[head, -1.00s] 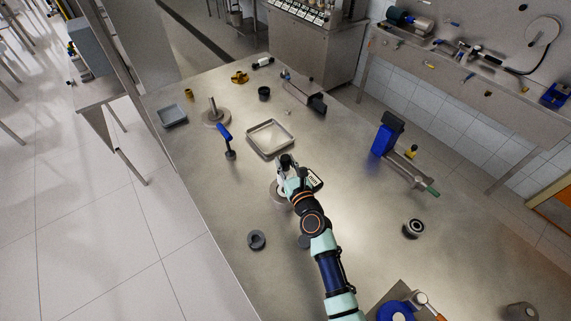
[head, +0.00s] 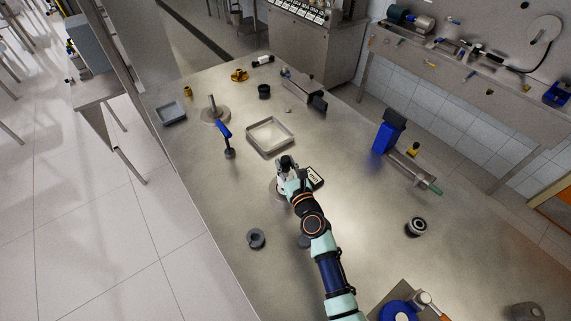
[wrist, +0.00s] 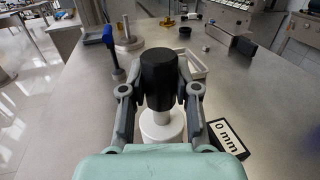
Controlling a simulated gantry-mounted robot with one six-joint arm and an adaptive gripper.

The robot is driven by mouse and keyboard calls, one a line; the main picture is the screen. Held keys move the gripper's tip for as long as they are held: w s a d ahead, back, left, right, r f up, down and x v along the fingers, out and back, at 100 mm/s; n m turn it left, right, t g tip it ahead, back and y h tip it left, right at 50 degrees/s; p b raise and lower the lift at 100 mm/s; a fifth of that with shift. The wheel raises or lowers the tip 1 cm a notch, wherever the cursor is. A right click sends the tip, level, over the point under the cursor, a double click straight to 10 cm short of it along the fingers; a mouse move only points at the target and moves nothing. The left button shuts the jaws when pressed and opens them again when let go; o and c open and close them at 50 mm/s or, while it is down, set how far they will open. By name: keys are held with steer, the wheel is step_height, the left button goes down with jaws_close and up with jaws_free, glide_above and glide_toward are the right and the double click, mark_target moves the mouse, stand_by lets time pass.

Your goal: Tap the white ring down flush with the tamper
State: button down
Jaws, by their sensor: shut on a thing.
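The tamper (wrist: 160,78) has a black handle and a pale stem above a wide white round part. It stands upright between the fingers of my gripper (wrist: 159,92), which is shut on its handle. In the head view my gripper (head: 286,166) is over a round pale piece (head: 277,190) near the middle of the bench. In the wrist view I cannot tell whether the wide white part (wrist: 162,130) is the tamper's foot or the white ring. The ring's seating and any gap under it are hidden.
A black-framed display reading 0 mm (wrist: 228,137) lies close to the right of the gripper. A shallow metal tray (head: 270,152) is behind it, and a blue-handled tool (head: 224,132) stands to the left. A grey ring part (head: 256,238) lies at front left.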

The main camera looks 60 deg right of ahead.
mark_target(286, 158)
steer(key=shift+r+b, duration=0.2)
steer(key=shift+b, duration=0.15)
step_height(286, 158, up, 5)
steer(key=p, duration=0.5)
steer(key=shift+f, duration=0.3)
steer(key=shift+d, duration=0.1)
